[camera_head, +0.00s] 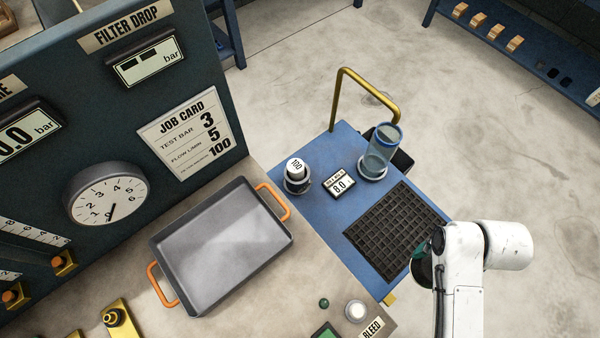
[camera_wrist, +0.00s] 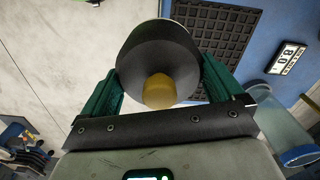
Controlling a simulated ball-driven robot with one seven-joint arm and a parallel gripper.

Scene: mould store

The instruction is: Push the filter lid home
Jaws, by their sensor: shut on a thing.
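My gripper (camera_wrist: 160,72) is shut on a round dark piece (camera_wrist: 150,48) with a pale rim, between its green fingers in the wrist view. A tan knob (camera_wrist: 158,92) sticks out of its middle toward the camera. It looks like a lid, but I cannot tell for sure that it is the filter lid. In the head view my gripper (camera_head: 423,265) is at the right, by the edge of the blue bench top, mostly hidden by my white arm. A clear cylinder with a blue rim (camera_head: 382,148) stands upright on the bench; it also shows in the wrist view (camera_wrist: 285,128).
The blue bench top (camera_head: 320,215) carries a black grid mat (camera_head: 393,230), a small display (camera_head: 339,185) and a white-capped part marked 100 (camera_head: 295,170). A brass rail (camera_head: 365,78) rises at the back. A grey tray (camera_head: 222,245) with orange handles lies left.

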